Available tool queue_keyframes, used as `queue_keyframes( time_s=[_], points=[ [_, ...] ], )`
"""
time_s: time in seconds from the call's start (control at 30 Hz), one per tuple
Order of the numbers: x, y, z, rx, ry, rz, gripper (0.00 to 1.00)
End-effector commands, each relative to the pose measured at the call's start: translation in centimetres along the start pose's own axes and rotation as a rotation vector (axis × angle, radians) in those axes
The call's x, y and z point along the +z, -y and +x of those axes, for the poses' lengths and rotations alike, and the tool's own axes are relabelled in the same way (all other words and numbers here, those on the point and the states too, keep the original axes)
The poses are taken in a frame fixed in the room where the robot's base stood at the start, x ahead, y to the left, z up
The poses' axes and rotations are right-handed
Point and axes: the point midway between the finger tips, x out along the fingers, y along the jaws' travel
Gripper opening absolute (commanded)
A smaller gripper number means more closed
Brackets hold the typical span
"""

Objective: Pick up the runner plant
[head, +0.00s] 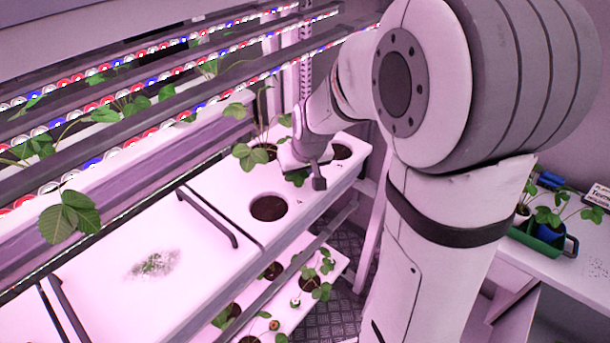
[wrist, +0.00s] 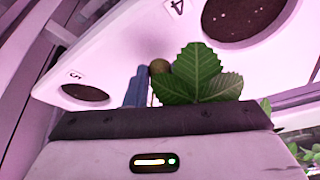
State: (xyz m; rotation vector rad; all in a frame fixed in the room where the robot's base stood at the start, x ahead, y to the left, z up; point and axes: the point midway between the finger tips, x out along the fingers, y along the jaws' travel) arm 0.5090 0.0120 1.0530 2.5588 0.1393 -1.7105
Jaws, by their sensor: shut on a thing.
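The runner plant shows in the wrist view as a broad green three-part leaf (wrist: 195,75) with a small brownish ball (wrist: 160,67) beside it. In the head view, green leaves (head: 297,177) show just under my gripper (head: 318,178). My gripper is shut on the plant and held above the white planter (head: 225,188). One blue-grey finger (wrist: 137,88) shows in the wrist view; the other finger and the gripped part are hidden behind the leaf and gripper body.
The planter has open dark holes (head: 268,208), (head: 341,151), and a potted strawberry plant (head: 262,152) stands close behind my gripper. Light bars (head: 150,95) cross above the rack on the left. A lower shelf holds more plants (head: 311,282). A side table (head: 588,240) at right holds a green tray (head: 545,243).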

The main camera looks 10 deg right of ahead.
Motion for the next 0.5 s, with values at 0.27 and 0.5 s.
queue_keyframes(
  time_s=[0.27, 0.5],
  points=[
    [1.9, 0.0, -2.9, 0.000, -0.004, 0.001, 0.09],
    [7.2, 0.0, -5.1, 0.001, -0.005, 0.001, 0.09]
  ],
)
